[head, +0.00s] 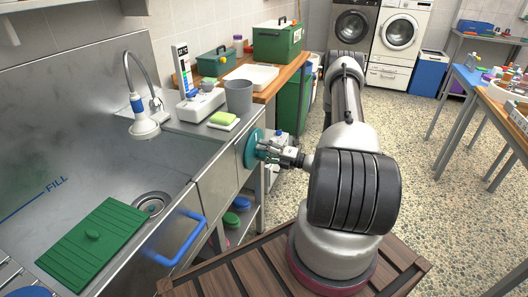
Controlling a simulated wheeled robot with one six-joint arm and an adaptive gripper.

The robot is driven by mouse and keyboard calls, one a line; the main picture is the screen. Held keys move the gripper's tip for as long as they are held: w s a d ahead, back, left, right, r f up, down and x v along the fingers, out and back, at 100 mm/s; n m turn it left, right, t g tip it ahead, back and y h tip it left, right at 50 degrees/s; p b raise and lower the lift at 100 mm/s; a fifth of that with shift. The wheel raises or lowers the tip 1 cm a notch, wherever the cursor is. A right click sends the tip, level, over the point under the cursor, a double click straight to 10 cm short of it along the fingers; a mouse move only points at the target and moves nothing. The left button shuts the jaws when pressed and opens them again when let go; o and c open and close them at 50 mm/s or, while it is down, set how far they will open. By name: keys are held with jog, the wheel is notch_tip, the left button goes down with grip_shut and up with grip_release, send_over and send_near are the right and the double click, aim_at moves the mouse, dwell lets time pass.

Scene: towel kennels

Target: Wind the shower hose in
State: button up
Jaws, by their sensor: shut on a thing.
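A teal round reel (251,150) is mounted on the end of the steel counter, facing the aisle. My gripper (266,150) is at the reel's face, shut on a small part there that looks like its crank handle; the fingers mostly hide it. The grey shower hose (131,62) arches up behind the sink. I cannot see any hose on the reel.
The steel sink (85,160) holds a green slatted board (92,238) and a drain (151,204). A blue handle (180,240) sticks out in front. A grey cup (239,97) and sponge (223,118) stand on the counter near the reel.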

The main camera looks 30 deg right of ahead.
jog(key=shift+w+a+r+m, duration=0.1)
jog(key=shift+w+r+m, duration=0.1)
jog(key=shift+m, duration=0.1)
dwell(0.4)
jog(key=o, duration=1.4)
jog(key=shift+w+a+f, duration=0.1)
jog(key=shift+o, duration=0.2)
jog(key=v, duration=1.2)
